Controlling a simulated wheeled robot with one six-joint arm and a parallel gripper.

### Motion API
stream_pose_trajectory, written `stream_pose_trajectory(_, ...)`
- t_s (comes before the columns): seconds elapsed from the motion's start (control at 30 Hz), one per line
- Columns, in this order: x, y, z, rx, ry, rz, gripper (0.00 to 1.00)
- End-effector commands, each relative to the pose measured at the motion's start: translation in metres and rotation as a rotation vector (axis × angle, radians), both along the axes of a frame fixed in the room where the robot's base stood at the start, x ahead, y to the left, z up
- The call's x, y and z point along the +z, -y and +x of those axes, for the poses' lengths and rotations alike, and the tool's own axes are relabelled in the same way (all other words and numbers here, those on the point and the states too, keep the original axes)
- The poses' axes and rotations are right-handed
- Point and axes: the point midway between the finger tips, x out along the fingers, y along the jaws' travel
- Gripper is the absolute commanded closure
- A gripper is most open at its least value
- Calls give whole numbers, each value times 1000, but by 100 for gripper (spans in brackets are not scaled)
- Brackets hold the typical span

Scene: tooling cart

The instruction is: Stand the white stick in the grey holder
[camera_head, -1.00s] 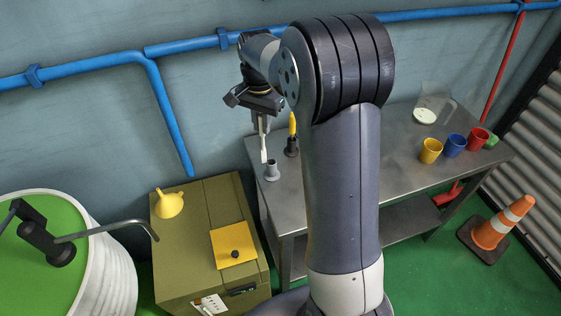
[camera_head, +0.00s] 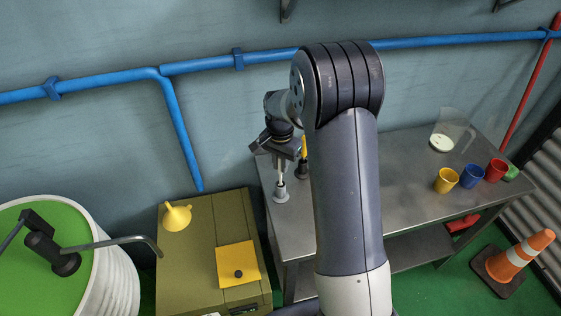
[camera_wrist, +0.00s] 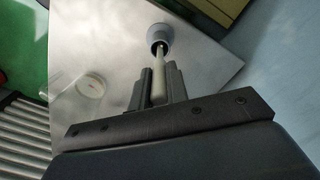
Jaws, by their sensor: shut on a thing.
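The white stick (camera_head: 282,178) is upright between the fingers of my gripper (camera_head: 280,161), which is shut on it. It also shows in the wrist view (camera_wrist: 158,83), running between the two fingers (camera_wrist: 160,70). The grey holder (camera_head: 281,194) stands on the metal table near its left edge, straight below the gripper. In the wrist view the holder (camera_wrist: 161,31) has a round opening, and the stick's far end overlaps that opening. I cannot tell how deep the end is, or whether it touches.
A dark holder (camera_head: 302,171) with a yellow stick (camera_head: 304,147) stands close to the right on the metal table (camera_head: 390,201). Yellow (camera_head: 446,181), blue (camera_head: 472,176) and red (camera_head: 495,170) cups stand further right. A green case (camera_head: 185,257) with a yellow funnel (camera_head: 177,217) is at left.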

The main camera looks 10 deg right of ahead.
Motion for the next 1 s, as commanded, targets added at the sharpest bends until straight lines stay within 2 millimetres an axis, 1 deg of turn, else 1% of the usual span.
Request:
stream_pose_trajectory(0.17,0,0,0,0,1,0,100)
stream_pose_trajectory(0.3,-4,0,0,0,1,0,100)
stream_pose_trajectory(0.33,-3,0,0,0,1,0,82)
stream_pose_trajectory(0.57,-2,0,0,0,1,0,63)
stream_pose_trajectory(0.83,-1,0,0,0,1,0,63)
stream_pose_trajectory(0.93,5,0,1,0,3,0,63)
stream_pose_trajectory(1.0,16,0,1,0,6,0,63)
